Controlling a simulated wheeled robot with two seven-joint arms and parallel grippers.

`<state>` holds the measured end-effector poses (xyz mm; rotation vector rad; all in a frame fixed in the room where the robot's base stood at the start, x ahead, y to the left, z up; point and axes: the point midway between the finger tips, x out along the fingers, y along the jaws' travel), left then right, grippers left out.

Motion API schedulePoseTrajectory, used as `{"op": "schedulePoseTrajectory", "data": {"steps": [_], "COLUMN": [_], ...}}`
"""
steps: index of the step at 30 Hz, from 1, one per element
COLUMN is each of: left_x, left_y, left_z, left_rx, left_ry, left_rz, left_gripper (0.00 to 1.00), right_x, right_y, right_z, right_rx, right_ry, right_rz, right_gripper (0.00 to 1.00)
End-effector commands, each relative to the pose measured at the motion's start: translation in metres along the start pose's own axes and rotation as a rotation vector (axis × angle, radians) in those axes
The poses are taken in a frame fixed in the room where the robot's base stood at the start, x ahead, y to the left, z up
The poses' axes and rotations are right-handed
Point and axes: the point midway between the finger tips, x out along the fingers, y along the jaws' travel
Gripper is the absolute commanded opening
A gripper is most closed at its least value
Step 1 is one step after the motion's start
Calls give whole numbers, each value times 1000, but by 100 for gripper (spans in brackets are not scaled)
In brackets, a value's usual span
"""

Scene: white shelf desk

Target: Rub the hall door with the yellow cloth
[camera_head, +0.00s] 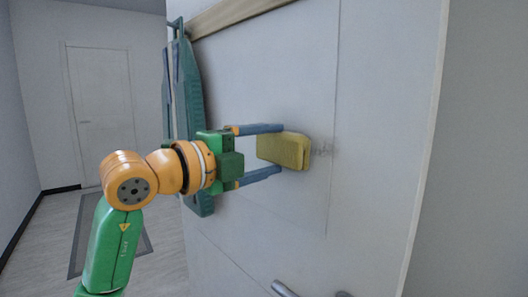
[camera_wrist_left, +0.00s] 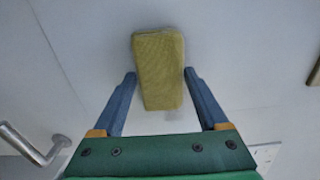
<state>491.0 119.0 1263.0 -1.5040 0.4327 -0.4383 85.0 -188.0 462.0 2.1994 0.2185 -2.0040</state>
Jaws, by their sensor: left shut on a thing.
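The hall door (camera_head: 370,190) is a large pale grey-white panel that fills the middle of the head view; its surface also shows in the left wrist view (camera_wrist_left: 235,60). The yellow cloth (camera_head: 284,150) looks like a thick block and also shows in the left wrist view (camera_wrist_left: 158,70). My left gripper (camera_head: 281,148) is shut on the cloth, one blue finger on each side, and holds it at the door's face. I cannot tell whether cloth and door touch. My right gripper is not in view.
A metal handle (camera_head: 284,288) sticks out low on the door. A dark green hanging item (camera_head: 190,110) is left of my gripper, under a wooden strip (camera_head: 235,13). A far white door (camera_head: 102,100) and a grey rug (camera_head: 90,235) are at the left.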

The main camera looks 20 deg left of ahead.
Motion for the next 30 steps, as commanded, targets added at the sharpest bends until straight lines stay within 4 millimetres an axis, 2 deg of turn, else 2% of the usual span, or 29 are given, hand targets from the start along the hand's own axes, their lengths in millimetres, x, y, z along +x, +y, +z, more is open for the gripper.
{"op": "schedulePoseTrajectory", "data": {"steps": [6, 11, 18, 25, 30], "left_x": [0, 1, 0, 0, -1], "left_y": [2, 1, 2, 0, 1], "left_z": [-26, -33, -61, -74, -95], "left_rx": [4, 2, 3, 1, 4], "left_ry": [3, 2, 4, 3, 4], "left_rz": [-2, 0, -1, 0, -2], "left_gripper": [32, 32, 32, 32, 32], "right_x": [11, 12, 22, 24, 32], "right_y": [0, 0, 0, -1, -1], "right_z": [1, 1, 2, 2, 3], "right_rx": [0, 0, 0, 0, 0], "right_ry": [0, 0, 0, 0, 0], "right_rz": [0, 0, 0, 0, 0], "right_gripper": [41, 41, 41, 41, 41]}}
